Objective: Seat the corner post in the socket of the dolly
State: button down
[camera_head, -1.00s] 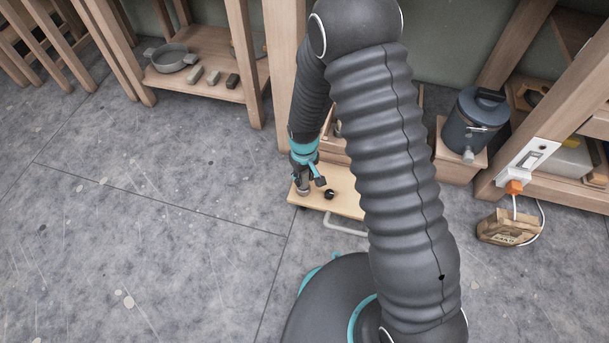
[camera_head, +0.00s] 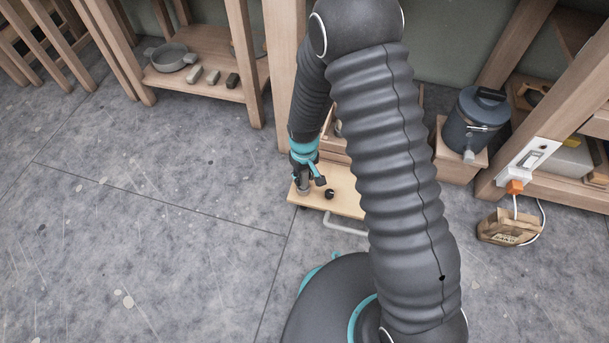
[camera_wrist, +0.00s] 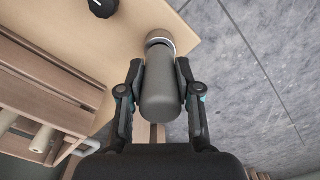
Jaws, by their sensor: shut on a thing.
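The corner post (camera_wrist: 160,95) is a dark grey cylinder. In the wrist view it lies between the two fingers of my gripper (camera_wrist: 158,82), which is shut on it. Its far end is at the pale metal ring of the socket (camera_wrist: 161,38), near a corner of the dolly. I cannot tell whether the end is inside the ring or just above it. The dolly (camera_head: 345,207) is a light wooden board low over the floor; my arm hides its right part in the head view. My gripper (camera_head: 304,184) is over its left corner there.
A black knob (camera_head: 329,194) stands on the dolly close to my gripper. A wooden shelf with a grey pot (camera_head: 172,57) is at upper left. The floor at left is clear.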

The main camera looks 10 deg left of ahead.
jog(key=shift+f, duration=0.25)
jog(key=shift+f+b, duration=0.35)
jog(key=shift+b, duration=0.2)
jog(key=c, duration=0.7)
grip_release()
notch_tip(320, 180, up, 12)
jog(key=shift+r, duration=0.1)
